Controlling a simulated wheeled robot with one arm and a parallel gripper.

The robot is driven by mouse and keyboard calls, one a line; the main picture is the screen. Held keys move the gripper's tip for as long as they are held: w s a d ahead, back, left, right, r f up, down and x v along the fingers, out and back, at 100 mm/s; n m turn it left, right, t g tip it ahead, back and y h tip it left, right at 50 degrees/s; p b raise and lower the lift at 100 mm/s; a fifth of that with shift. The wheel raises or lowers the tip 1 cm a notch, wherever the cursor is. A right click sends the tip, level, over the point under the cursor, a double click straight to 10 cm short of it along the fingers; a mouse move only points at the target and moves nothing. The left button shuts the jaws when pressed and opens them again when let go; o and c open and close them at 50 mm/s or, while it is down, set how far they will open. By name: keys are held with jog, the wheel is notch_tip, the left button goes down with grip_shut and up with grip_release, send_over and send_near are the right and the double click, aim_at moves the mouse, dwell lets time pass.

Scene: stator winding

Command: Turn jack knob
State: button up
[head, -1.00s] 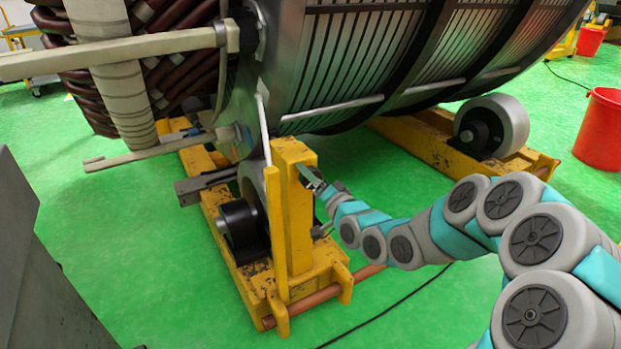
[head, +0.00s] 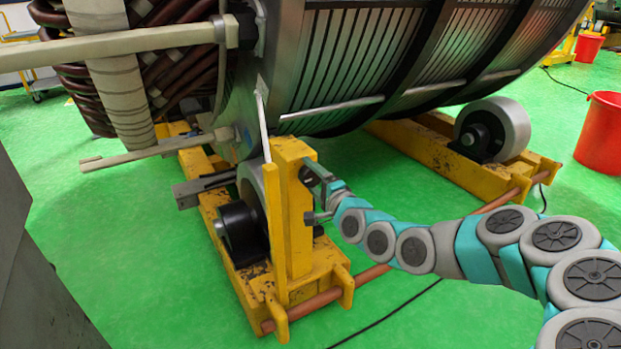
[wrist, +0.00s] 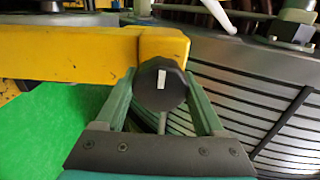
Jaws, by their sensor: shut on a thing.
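The jack knob (wrist: 162,86) is round and black with a white mark on its face. In the wrist view it sits on the end of the yellow jack post, and the mark stands almost upright. My gripper (wrist: 160,76) has one finger on each side of the knob and is shut on it. In the head view my gripper (head: 312,197) is at the right side of the upright yellow post (head: 295,205). The knob cannot be made out clearly there, between the fingers and the post.
The large stator (head: 330,65) rests above the yellow roller stands. A roller (head: 495,128) is at the back right. A red bucket (head: 602,135) stands at the far right. A black cable (head: 395,312) lies on the green floor. A grey block (head: 35,290) is at the left edge.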

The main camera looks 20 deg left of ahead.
jog(key=shift+f, duration=0.1)
dwell(0.3)
jog(key=o, duration=1.4)
jog(key=shift+c, duration=0.2)
jog(key=shift+s, duration=0.1)
jog(key=shift+s+d, duration=0.3)
jog(key=shift+d, duration=0.3)
jog(key=b+v, duration=0.1)
jog(key=v, duration=0.5)
jog(key=shift+s, duration=0.2)
jog(key=shift+s, duration=0.1)
